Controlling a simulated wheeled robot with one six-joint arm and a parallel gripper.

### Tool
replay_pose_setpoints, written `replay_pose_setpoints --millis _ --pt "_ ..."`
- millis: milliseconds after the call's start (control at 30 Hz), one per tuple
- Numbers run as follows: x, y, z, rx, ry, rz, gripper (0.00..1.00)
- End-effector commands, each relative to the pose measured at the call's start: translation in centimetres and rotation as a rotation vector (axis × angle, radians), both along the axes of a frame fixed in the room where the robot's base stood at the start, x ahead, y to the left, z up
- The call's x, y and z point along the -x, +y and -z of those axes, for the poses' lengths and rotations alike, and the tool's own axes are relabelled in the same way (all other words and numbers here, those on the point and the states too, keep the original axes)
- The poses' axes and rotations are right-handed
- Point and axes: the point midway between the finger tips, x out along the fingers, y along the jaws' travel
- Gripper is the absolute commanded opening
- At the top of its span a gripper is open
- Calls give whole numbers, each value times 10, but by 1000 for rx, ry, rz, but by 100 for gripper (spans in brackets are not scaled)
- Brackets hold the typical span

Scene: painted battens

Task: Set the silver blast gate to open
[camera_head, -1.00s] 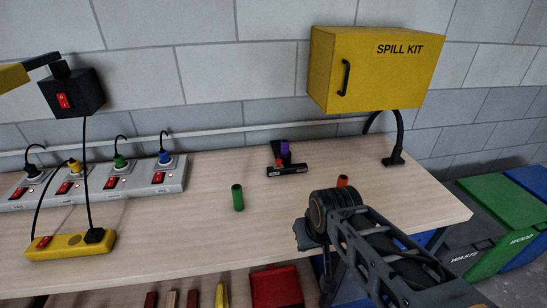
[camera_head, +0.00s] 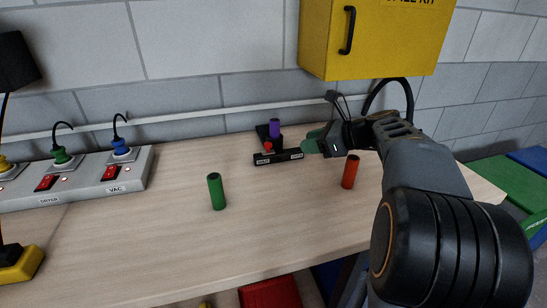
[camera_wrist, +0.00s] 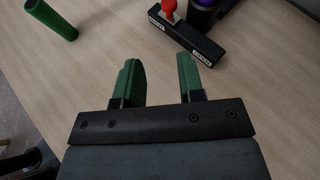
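I see no clearly silver part, so I cannot tell for sure that this is the blast gate. My gripper (camera_head: 311,143) is just right of the bar. In the wrist view, its green fingers (camera_wrist: 158,65) are apart with nothing between them, short of the bar.
A power strip (camera_head: 128,180) is at left. The yellow spill kit cabinet (camera_head: 385,40) overhangs the back.

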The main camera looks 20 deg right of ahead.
Motion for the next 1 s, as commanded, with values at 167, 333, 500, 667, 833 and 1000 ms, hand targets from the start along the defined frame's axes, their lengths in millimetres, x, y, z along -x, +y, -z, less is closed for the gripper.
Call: replay_pose_setpoints --millis 167,333,500,667,833,1000 --pt "-15 -4 4 -87 11 47 36" --pt "-34 16 15 -91 13 48 36" --pt "-56 38 28 -90 12 48 36" --pt "-74 55 38 -89 13 49 36" --pt "-87 68 45 -87 11 49 36" --pt "-94 75 49 -87 11 52 36"
